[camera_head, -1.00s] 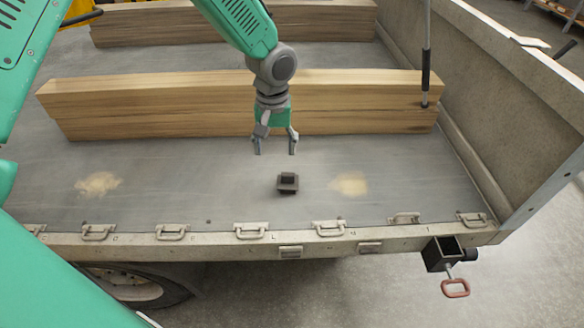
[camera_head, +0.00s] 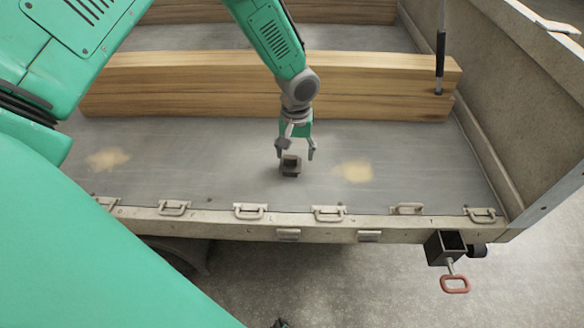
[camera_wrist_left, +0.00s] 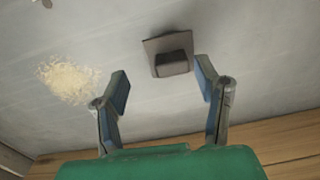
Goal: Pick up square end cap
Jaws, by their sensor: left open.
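The square end cap (camera_head: 290,166) is a small dark block with a flat square flange. It lies on the grey trailer bed (camera_head: 220,165). My left gripper (camera_head: 297,157) is open just above and behind it in the head view, with one fingertip close to the cap's left side. In the left wrist view the end cap (camera_wrist_left: 170,55) lies beyond the two open fingertips (camera_wrist_left: 163,80), roughly between them. Nothing is between the fingers. Whether a finger touches the cap cannot be told.
Long wooden beams (camera_head: 230,85) lie across the bed behind the gripper. Sawdust piles (camera_head: 355,170) sit on both sides of the cap. Metal latches (camera_head: 329,213) line the front edge. A square tube with a red handle (camera_head: 446,248) juts out at the right corner.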

